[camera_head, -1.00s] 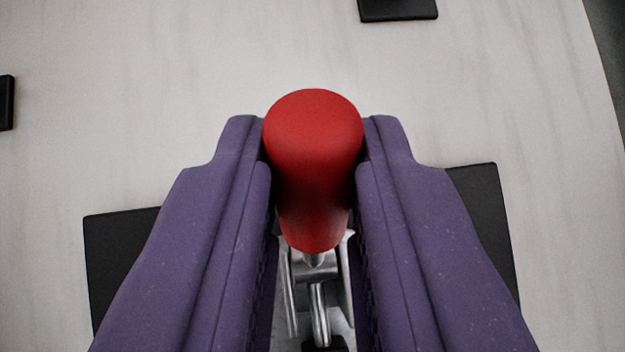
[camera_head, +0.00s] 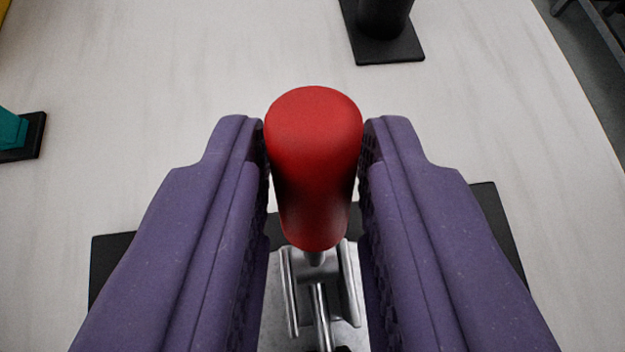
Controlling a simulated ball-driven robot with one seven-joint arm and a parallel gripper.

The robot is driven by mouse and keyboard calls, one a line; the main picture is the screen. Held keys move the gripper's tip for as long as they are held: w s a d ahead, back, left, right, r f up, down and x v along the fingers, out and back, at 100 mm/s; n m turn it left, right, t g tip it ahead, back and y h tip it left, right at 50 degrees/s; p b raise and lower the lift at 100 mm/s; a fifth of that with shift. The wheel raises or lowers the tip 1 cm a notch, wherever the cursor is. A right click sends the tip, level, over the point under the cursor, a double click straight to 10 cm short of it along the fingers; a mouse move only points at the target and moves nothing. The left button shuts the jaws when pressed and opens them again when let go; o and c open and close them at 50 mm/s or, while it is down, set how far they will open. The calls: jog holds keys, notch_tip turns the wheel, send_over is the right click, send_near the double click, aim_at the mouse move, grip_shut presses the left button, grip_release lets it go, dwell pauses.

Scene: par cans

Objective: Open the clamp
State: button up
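The clamp's red handle (camera_head: 314,165) stands between the two purple fingers of my gripper (camera_head: 314,140), its rounded end toward the camera. The fingers are slightly parted, one on each side of the handle, with their ridged inner pads partly showing. Thin gaps show beside the lower handle; near the rounded end the fingers are very close to it, and contact there is hard to tell. The clamp's metal linkage (camera_head: 320,290) shows below the handle, between the fingers. Its lower part is cut off by the frame's bottom edge.
A black base plate (camera_head: 112,262) lies under the clamp, partly hidden by my fingers. A dark upright piece on a black plate (camera_head: 395,48) stands at the top. A teal object (camera_head: 12,130) on a black plate is at the left edge. The pale tabletop between them is clear.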

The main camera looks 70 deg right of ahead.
jog(key=shift+o, duration=1.4)
jog(key=p+v, duration=0.1)
jog(key=v, duration=0.7)
jog(key=shift+d, duration=0.1)
